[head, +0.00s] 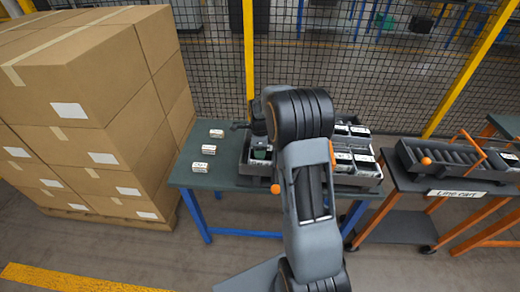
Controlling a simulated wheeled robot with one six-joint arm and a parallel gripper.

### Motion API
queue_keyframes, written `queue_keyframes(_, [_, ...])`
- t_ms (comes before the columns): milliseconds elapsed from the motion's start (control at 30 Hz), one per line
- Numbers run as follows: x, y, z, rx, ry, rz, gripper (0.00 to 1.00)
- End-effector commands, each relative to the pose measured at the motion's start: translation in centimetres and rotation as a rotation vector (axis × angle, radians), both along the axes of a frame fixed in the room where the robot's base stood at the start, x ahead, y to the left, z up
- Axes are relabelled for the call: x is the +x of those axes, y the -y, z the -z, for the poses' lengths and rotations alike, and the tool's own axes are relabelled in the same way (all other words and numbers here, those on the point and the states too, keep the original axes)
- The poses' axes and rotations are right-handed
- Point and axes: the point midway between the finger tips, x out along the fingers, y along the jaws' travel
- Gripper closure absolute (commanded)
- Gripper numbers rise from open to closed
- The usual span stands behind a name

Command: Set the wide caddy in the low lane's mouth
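A dark grey tray (368,181) stands on the green-topped table, partly hidden behind my arm. In it are several dark-and-white caddies, such as one (363,161) at its right and one with green in it (261,151) at its left. I cannot tell which one is the wide caddy. A roller lane (449,160) lies on the line cart at the right; I cannot tell whether it is the low lane. My gripper (240,126) shows as a small dark shape left of my wrist, above the table's back edge. Its fingers are too small to read.
Three small labelled boxes (208,149) sit on the table's left part (197,180). Stacked cartons (90,110) stand close at the left. The line cart (400,183) stands just right of the table. A mesh fence (390,70) with yellow posts runs behind.

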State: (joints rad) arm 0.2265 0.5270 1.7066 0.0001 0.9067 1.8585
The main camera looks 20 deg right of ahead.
Motion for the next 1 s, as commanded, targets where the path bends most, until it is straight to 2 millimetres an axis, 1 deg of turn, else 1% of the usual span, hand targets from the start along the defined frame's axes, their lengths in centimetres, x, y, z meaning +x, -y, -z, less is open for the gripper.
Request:
queue_keyframes(33, [0.0,0.0,0.0,0.000,0.000,0.000,0.44])
queue_keyframes(100, [0.0,0.0,0.0,0.000,-0.001,0.000,0.38])
queue_keyframes(333, [-0.1,0.0,0.1,0.000,-0.002,0.000,0.38])
queue_keyframes(467, [0.0,0.0,-0.9,0.000,0.000,0.000,0.38])
queue_keyframes(567, [0.0,0.0,-2.4,0.000,0.002,0.000,0.38])
queue_keyframes(800, [0.1,0.0,-7.5,-0.001,0.003,0.000,0.38])
queue_keyframes(1000, [0.1,0.0,-11.0,0.000,0.002,0.000,0.38])
